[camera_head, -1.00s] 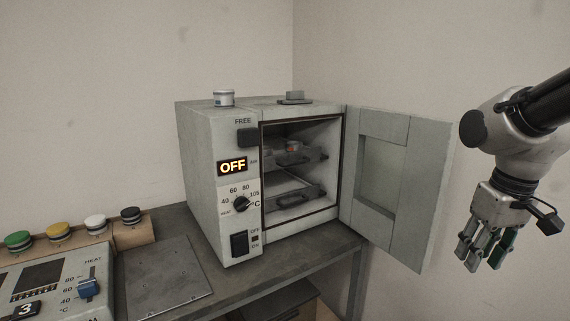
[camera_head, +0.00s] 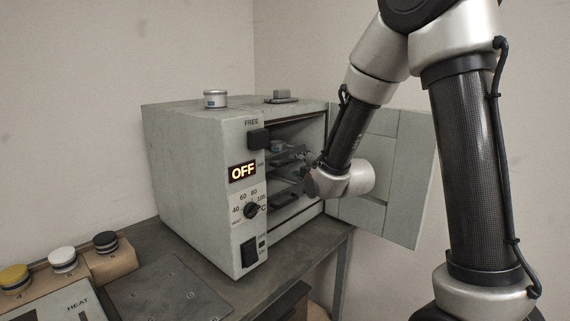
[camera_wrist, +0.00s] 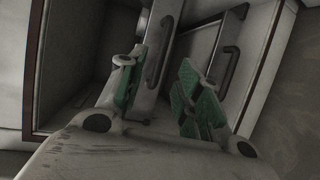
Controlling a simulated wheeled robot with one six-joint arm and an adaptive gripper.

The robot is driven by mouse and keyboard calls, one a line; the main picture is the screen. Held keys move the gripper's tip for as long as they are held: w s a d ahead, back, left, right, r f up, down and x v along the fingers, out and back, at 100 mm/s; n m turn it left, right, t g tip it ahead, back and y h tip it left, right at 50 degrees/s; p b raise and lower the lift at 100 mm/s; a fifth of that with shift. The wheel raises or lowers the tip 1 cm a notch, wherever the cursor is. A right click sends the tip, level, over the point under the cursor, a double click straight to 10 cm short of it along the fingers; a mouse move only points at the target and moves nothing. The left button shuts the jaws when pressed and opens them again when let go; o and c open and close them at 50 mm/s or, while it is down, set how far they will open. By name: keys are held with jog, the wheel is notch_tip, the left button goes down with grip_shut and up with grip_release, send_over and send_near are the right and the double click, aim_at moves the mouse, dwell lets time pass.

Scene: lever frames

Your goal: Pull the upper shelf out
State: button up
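The grey oven (camera_head: 196,165) stands on the table with its door (camera_head: 405,165) open to the right. The upper shelf (camera_head: 287,160) sits inside at mid height, partly hidden by my arm. In the wrist view its dark bar handle (camera_wrist: 158,52) lies left of the lower shelf's handle (camera_wrist: 229,68). My gripper (camera_wrist: 160,90) is open at the oven's mouth, its green-padded fingers on either side of the upper handle. I cannot tell whether they touch it. In the head view my gripper (camera_head: 310,177) is mostly hidden behind the wrist.
A small round tin (camera_head: 215,98) and a grey vent block (camera_head: 281,97) are on the oven's top. A flat plate (camera_head: 168,292) lies on the table in front. A control box (camera_head: 67,306) with coloured knobs is at lower left. The open door is close to my wrist.

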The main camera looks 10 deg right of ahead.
aim_at(289, 162)
jog(key=x, duration=0.7)
jog(key=shift+w+f, duration=0.15)
jog(key=shift+w, duration=0.15)
grip_shut()
